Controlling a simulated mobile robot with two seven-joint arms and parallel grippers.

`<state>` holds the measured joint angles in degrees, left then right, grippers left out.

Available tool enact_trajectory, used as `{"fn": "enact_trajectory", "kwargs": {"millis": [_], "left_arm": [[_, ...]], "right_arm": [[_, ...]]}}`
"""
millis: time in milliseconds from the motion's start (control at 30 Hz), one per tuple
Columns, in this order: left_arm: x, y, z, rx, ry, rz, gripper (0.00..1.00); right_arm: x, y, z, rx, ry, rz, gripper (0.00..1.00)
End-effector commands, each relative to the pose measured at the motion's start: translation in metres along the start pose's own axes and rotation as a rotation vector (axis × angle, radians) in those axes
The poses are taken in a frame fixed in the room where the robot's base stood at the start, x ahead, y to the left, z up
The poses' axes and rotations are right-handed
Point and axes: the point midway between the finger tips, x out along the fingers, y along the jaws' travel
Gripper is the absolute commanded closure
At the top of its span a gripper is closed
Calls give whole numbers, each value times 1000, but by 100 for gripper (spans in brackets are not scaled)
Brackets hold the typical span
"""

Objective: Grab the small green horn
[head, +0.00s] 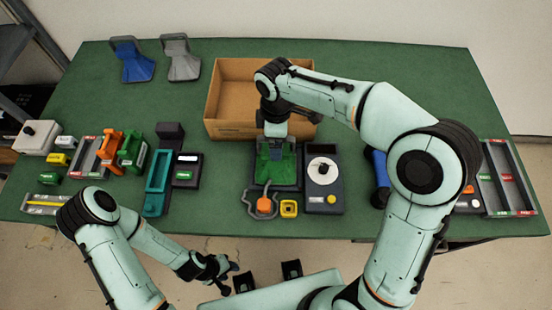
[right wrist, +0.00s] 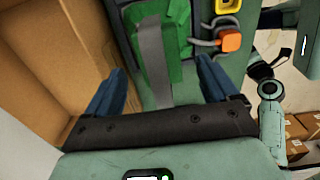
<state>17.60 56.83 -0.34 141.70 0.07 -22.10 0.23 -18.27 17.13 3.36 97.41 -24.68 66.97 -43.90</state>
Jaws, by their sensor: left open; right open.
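A green horn-like piece (head: 277,166) lies on a dark device (head: 287,187) at the middle of the table. My right gripper (head: 275,140) hangs over it, pointing down, and hides part of it. In the right wrist view the open right gripper (right wrist: 160,66) has the green piece (right wrist: 180,14) between and beyond its two dark blue fingers, with a grey strip (right wrist: 154,62) in front; I cannot tell whether the fingers touch anything. My left gripper (head: 226,276) is open and empty off the table's front edge.
A cardboard box (head: 228,128) stands behind the device. A grey cord with an orange block (head: 264,204), a yellow block (head: 289,208) and a dial unit (head: 323,185) are close by. A green handset (head: 132,148) and an orange one (head: 110,148) stand left. The back right is clear.

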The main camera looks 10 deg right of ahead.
Motion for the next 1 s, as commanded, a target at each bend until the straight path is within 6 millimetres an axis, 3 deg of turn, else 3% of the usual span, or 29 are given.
{"fn": "enact_trajectory", "kwargs": {"millis": [133,433,467,700,1000], "left_arm": [[3,-1,1,-1,-2,-1,57],[3,-2,1,-1,-2,-1,57],[3,-2,1,-1,-2,-1,57],[3,-2,1,-1,-2,-1,57],[3,-1,1,-1,-1,-1,57]], "right_arm": [[21,0,0,1,-2,-1,13],[25,0,0,2,0,1,13],[25,0,0,1,0,1,19],[25,0,0,1,0,1,97],[22,1,-1,1,2,3,100]]}}
